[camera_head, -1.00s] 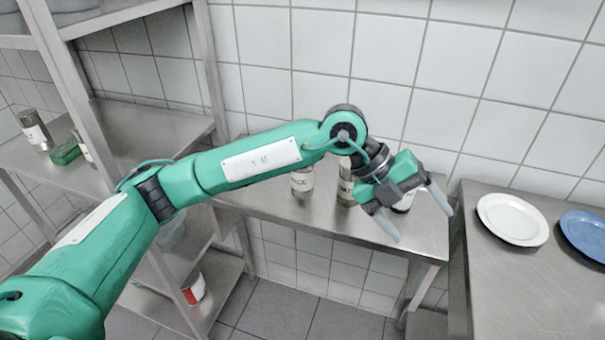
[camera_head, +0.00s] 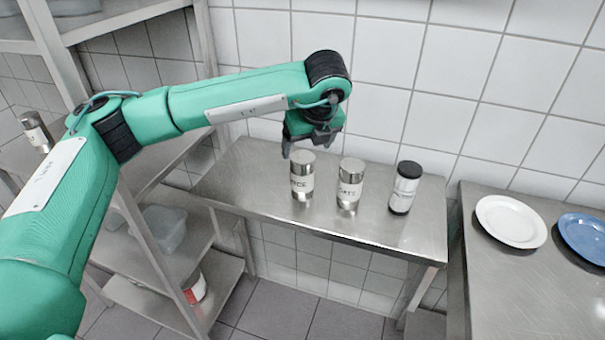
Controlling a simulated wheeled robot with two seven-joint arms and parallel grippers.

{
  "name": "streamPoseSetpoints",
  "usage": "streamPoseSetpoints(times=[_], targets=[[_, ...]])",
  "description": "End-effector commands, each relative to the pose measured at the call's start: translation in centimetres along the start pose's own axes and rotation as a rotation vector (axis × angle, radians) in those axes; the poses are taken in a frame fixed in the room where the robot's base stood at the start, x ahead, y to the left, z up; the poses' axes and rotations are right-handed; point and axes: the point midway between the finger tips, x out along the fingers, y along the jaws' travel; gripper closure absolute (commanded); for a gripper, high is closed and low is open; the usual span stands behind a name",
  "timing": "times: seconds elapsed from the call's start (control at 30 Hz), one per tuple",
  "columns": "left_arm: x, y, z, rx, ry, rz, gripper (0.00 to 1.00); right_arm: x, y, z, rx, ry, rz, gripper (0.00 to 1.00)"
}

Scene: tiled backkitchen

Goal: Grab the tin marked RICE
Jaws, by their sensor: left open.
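The tin with a label reading "ICE" at its visible end (camera_head: 302,184), likely the RICE tin, stands upright on the metal table, leftmost of three containers. A similar silver tin marked OATS (camera_head: 349,190) stands to its right. My left gripper (camera_head: 308,146) is open, pointing down just behind and above the leftmost tin's lid. One finger shows left of the tin; the other is partly hidden. I cannot tell whether the gripper touches the tin. My right gripper is out of view.
A black-lidded container (camera_head: 405,187) stands right of the OATS tin. A white plate (camera_head: 511,221) and a blue plate (camera_head: 586,236) lie on the right counter. Metal shelving (camera_head: 150,165) stands at left. The tiled wall is close behind the table.

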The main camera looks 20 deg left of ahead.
Motion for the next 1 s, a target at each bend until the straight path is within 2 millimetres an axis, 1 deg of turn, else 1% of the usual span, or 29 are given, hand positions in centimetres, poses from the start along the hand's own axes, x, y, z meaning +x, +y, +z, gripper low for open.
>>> streamPoseSetpoints(times=[0.1, 0.27, 0.33, 0.47, 0.5, 0.6, 0.7, 0.87, 0.93, 1.0], targets=[[1.4, 0.0, 0.0, 0.000, 0.001, 0.000, 0.21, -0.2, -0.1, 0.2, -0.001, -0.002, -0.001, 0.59], [2.4, 0.0, 0.0, 0.001, 0.001, 0.000, 0.21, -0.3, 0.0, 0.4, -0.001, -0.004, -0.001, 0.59], [3.0, 0.1, 0.1, 0.001, 0.002, 0.001, 0.21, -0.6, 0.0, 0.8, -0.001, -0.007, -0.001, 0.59], [5.1, 0.2, 0.1, 0.001, 0.002, 0.001, 0.21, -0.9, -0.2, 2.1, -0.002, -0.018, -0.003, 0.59], [5.8, 0.2, 0.1, 0.000, 0.002, 0.002, 0.21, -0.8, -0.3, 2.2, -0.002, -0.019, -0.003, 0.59], [6.8, 0.2, 0.0, 0.000, 0.001, 0.000, 0.21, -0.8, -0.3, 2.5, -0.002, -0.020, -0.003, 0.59], [7.3, 0.2, 0.0, 0.001, 0.001, -0.001, 0.21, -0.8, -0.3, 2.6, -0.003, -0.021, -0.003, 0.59], [7.3, 0.1, 0.0, 0.001, 0.001, -0.002, 0.21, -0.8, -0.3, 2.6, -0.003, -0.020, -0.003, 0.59], [7.3, 0.1, 0.0, 0.001, 0.001, -0.002, 0.31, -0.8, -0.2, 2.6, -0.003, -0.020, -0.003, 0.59], [7.3, 0.1, 0.0, 0.001, 0.001, -0.002, 0.44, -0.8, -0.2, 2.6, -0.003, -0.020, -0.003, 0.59]])
